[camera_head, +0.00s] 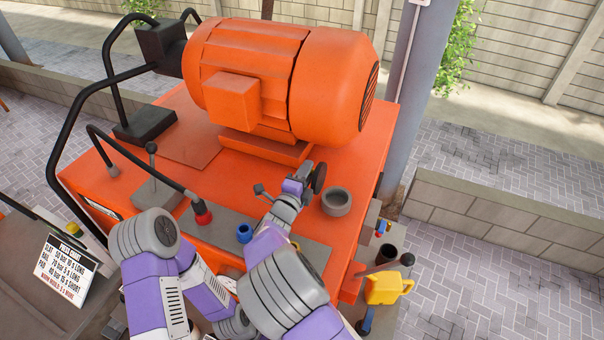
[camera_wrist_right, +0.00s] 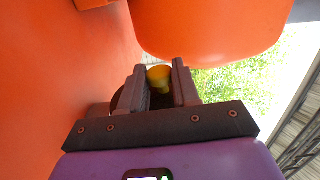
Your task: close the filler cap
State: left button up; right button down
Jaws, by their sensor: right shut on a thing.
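My right gripper (camera_head: 298,187) is above the orange machine top and shut on the filler cap, a dark round disc (camera_head: 319,177) tilted on its edge. In the right wrist view, a yellow knob-like part (camera_wrist_right: 159,76) shows between the fingers of my right gripper (camera_wrist_right: 160,88); the dark disc behind is mostly hidden. A grey round filler neck (camera_head: 337,202) stands on the machine top, just right of and nearer than the cap. Its mouth looks uncovered, and the cap is apart from it. My left arm comes in at the lower left, but its gripper does not show.
A large orange motor (camera_head: 282,78) stands close behind the cap. A lever with a red base (camera_head: 203,213), a blue fitting (camera_head: 244,233) and a small ball-topped lever (camera_head: 258,189) are to the left. A yellow jug (camera_head: 386,288) is at the lower right.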

jog(key=shift+s+d+r+m+b, duration=0.15)
jog(key=shift+d+m, duration=0.25)
jog(key=shift+m, duration=0.25)
jog(key=shift+s+d+r+m+b, duration=0.1)
jog(key=shift+s+d+m+b, duration=0.1)
jog(key=shift+d+m, duration=0.4)
jog(key=shift+s+d+r+m+b, duration=0.15)
jog(key=shift+d+m, duration=0.1)
jog(key=shift+m, duration=0.5)
jog(key=c, duration=0.8)
grip_release()
jog(key=shift+c, duration=0.2)
jog(key=shift+s, duration=0.1)
jog(key=b+v, duration=0.1)
jog(key=v, duration=0.6)
jog(key=shift+s+a, duration=0.1)
jog(key=shift+s, duration=0.15)
